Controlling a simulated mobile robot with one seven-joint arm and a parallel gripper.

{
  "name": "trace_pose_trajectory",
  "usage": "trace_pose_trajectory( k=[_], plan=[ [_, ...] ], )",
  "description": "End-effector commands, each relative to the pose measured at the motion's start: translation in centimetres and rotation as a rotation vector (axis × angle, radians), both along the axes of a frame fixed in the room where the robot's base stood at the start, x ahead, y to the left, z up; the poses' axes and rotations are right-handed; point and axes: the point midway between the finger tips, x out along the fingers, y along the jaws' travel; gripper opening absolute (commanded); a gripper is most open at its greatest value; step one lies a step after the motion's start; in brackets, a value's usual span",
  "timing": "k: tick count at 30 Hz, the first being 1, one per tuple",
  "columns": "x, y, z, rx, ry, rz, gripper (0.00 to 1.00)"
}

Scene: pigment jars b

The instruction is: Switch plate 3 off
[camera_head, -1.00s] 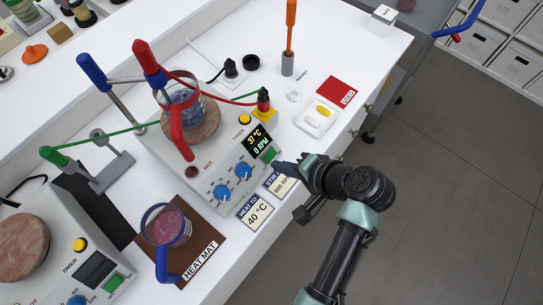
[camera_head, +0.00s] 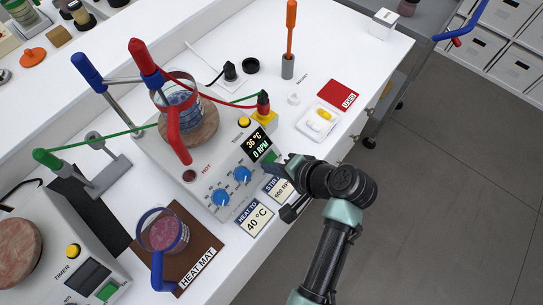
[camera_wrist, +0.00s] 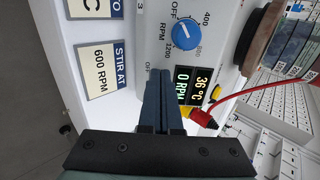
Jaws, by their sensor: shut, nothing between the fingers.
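Plate 3 (camera_head: 205,168) is the pale hot plate in the middle of the head view, with a glass beaker (camera_head: 180,102) of blue liquid on its round top. Its display (camera_head: 259,143) reads 36 °C and 0 RPM; the display (camera_wrist: 190,88) also shows in the wrist view. A green switch (camera_head: 269,156) sits below the display, partly hidden by my gripper. My gripper (camera_head: 280,166) is shut and empty at the plate's front right corner, beside this switch. In the wrist view its fingers (camera_wrist: 156,78) point at the front panel; whether they touch the switch cannot be told.
Blue knobs (camera_head: 242,174) sit left of my gripper. A red clamp (camera_head: 174,125) and cables reach around the beaker. Another hot plate (camera_head: 55,255) is at lower left. A pill tray (camera_head: 318,122) lies to the right.

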Motion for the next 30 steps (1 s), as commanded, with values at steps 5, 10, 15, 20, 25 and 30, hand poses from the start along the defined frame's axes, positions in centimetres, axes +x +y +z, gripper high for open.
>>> trace_pose_trajectory(
  k=[5, 10, 15, 20, 25, 30],
  plan=[
    [0.1, 0.1, -0.1, 0.000, 0.000, 0.000, 0.00],
    [-0.3, -0.5, 0.9, -0.001, 0.001, -0.003, 0.00],
    [-1.0, -1.5, 2.2, 0.001, 0.001, -0.003, 0.00],
    [-1.6, -2.2, 2.8, 0.001, 0.001, -0.001, 0.00],
    [-1.8, -2.7, 3.1, 0.000, -0.002, -0.002, 0.00],
    [-3.0, -4.4, 5.0, -0.002, -0.005, -0.006, 0.00]
  ],
)
